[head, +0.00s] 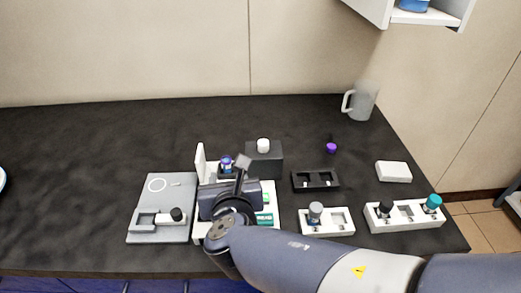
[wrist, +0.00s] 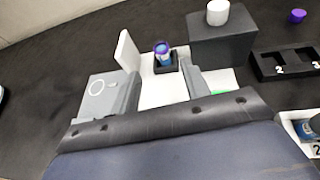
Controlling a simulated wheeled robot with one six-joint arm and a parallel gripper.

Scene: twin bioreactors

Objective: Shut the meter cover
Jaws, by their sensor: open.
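The meter is a white unit (head: 198,226), partly hidden behind my arm. Its cover (head: 200,160) is a white flap standing upright at the unit's back left; it also shows in the wrist view (wrist: 127,50). A vial with a blue-purple top (wrist: 162,50) stands in a dark socket on the unit, right of the cover. My gripper (wrist: 160,84) is open over the unit, its grey fingers apart with nothing between them. The cover is beyond the left finger; whether they touch I cannot tell. In the head view the fingers are partly hidden by my wrist.
A grey plate device (head: 160,190) stands close on the left. A dark block with a white knob (head: 264,160) is behind right. A black rack (head: 315,181) and white racks (head: 327,222) (head: 405,217) stand right.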

